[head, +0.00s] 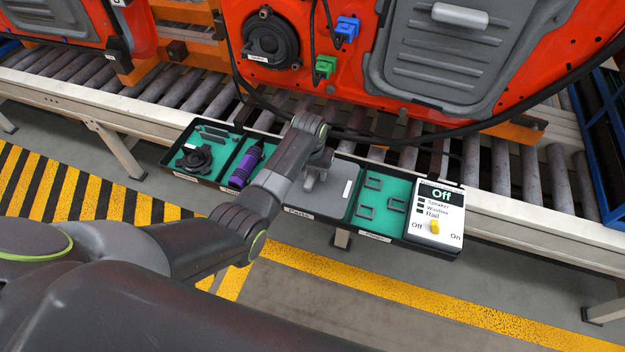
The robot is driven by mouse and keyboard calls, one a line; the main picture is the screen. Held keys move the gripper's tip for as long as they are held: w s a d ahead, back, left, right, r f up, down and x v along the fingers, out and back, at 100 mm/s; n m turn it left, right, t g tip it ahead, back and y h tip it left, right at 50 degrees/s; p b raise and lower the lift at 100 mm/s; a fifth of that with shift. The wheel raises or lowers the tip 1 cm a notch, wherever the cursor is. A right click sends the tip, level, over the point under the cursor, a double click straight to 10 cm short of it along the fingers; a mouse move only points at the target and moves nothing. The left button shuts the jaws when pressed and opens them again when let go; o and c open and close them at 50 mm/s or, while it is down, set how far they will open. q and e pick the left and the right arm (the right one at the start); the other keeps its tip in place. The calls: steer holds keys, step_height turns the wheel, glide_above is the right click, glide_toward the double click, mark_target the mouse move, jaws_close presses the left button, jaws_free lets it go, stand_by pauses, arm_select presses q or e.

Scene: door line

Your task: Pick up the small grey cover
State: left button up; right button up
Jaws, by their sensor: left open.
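The small grey cover (332,203) appears to be the flat light grey plate in the middle compartment of the parts tray. It has a white label near its right edge. My left gripper (317,176) is directly over the cover, with its jaws pointing down and open. My wrist and gripper hide the cover's upper left part. I cannot tell whether the fingertips touch it. My right gripper is not in view.
A switch box (435,221) reading "Off" sits at the right end. Behind stands an orange-red door (345,80) over the roller conveyor (502,165).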

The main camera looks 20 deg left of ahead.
arm_select(q)
steer(key=shift+f, duration=0.2)
stand_by(0.4)
jaws_close()
stand_by(1.3)
